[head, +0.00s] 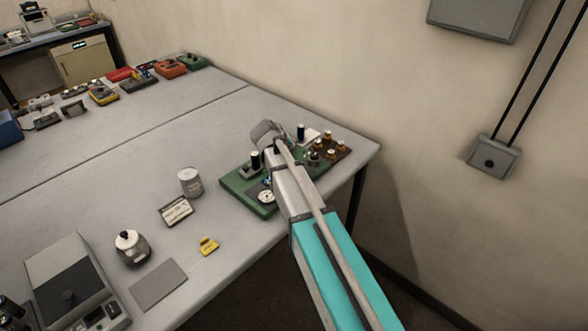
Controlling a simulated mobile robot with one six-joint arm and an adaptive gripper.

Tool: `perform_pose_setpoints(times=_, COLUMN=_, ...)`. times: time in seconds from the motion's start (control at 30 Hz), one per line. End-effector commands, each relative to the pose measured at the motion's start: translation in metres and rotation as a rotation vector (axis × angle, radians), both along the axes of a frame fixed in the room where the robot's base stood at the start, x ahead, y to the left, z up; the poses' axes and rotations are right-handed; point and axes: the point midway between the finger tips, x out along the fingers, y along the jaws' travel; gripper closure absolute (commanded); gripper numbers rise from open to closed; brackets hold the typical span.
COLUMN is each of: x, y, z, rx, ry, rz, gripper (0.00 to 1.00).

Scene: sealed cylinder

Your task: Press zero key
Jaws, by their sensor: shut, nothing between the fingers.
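No key marked zero can be read. A grey boxy instrument with a dark lid (72,284) stands at the lower left; its front panel (105,315) has a small display and controls too small to read. My arm reaches from the bottom right over a green board (236,184) at the table's right end. The arm's grey far end is above the board, well to the right of the instrument. My gripper's fingers cannot be made out; the arm hides part of the board.
A jar with a black knob (131,247), grey plate (158,285), yellow piece (208,246), small labelled box (175,210) and metal can (190,181) stand between the instrument and board. Several small devices line the table's far side. A wall rises behind.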

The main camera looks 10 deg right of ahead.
Motion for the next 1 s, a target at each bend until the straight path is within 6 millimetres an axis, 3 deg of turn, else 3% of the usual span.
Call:
perform_pose_setpoints(times=0.6, x=0.0, y=-0.001, z=-0.055, rx=0.001, ry=0.0, rz=-0.001, gripper=1.0)
perform_pose_setpoints(times=1.0, x=0.0, y=-0.001, z=-0.066, rx=0.0, ry=0.0, rz=-0.002, gripper=1.0)
